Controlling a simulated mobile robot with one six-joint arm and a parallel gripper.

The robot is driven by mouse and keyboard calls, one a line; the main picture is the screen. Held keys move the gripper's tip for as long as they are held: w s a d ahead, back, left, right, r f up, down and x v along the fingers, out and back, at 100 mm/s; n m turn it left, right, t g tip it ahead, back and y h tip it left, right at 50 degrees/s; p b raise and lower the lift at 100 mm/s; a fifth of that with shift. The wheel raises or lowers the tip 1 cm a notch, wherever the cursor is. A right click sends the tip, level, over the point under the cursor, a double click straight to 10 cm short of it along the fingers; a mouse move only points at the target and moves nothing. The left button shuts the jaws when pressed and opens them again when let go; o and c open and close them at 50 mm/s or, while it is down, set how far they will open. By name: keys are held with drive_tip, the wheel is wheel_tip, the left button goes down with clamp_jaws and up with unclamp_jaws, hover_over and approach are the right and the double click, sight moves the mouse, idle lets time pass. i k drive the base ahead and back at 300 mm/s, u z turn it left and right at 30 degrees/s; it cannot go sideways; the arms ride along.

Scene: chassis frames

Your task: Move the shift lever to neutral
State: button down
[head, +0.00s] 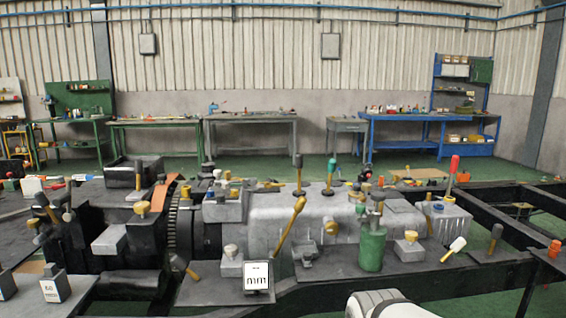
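Several levers stand on the dark chassis frame, and I cannot tell which is the shift lever. A black-knobbed lever (298,174) and a teal-knobbed lever (331,174) stand nearly upright behind or on the grey gearbox housing (280,222). A long yellow lever (290,228) tilts right in front of the housing. A red-knobbed lever (453,174) rises upright from a grey box at the right. A white-knobbed lever (454,248) leans right near the front. No neutral mark is readable. A white, rounded part of my arm shows at the bottom edge; my gripper is out of view.
A small white sign with dark marks (257,277) stands at the front. A green bottle-like canister (371,248) stands right of the yellow lever. Dark frame rails (520,240) run at the right, with open green floor between them. Workbenches (250,130) line the back wall.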

sight(298, 158)
drive_tip(key=u, duration=0.05)
drive_tip(key=k, duration=0.5)
drive_tip(key=z, duration=0.55)
drive_tip(key=i, duration=1.85)
drive_tip(key=u, duration=0.4)
drive_tip(key=k, duration=0.8)
drive_tip(key=u, duration=0.15)
drive_tip(key=i, duration=0.7)
